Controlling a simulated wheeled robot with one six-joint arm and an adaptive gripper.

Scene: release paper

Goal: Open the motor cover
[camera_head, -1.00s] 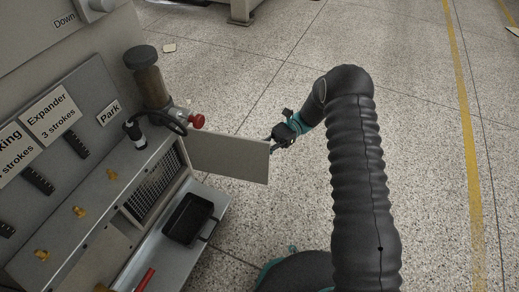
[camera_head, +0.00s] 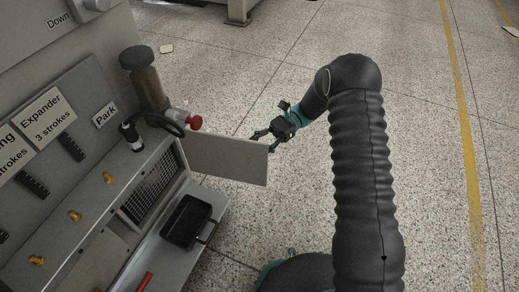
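The motor cover (camera_head: 226,158) is a flat grey panel. It stands swung out from the right side of the grey machine, with the vented opening (camera_head: 155,185) beside its hinge side exposed. My gripper (camera_head: 263,142) is at the cover's free outer edge, near its top right corner. Its two dark fingers are spread apart, one reaching left above the top edge and one pointing down by the corner. Nothing shows between them. I cannot tell whether a finger touches the cover.
A red knob (camera_head: 195,122) and a brown cylinder (camera_head: 146,85) stand behind the cover. A black tray (camera_head: 187,221) sits on the machine's lower ledge (camera_head: 210,245). A red handle (camera_head: 144,282) lies near the bottom. Open speckled floor (camera_head: 420,130) is to the right.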

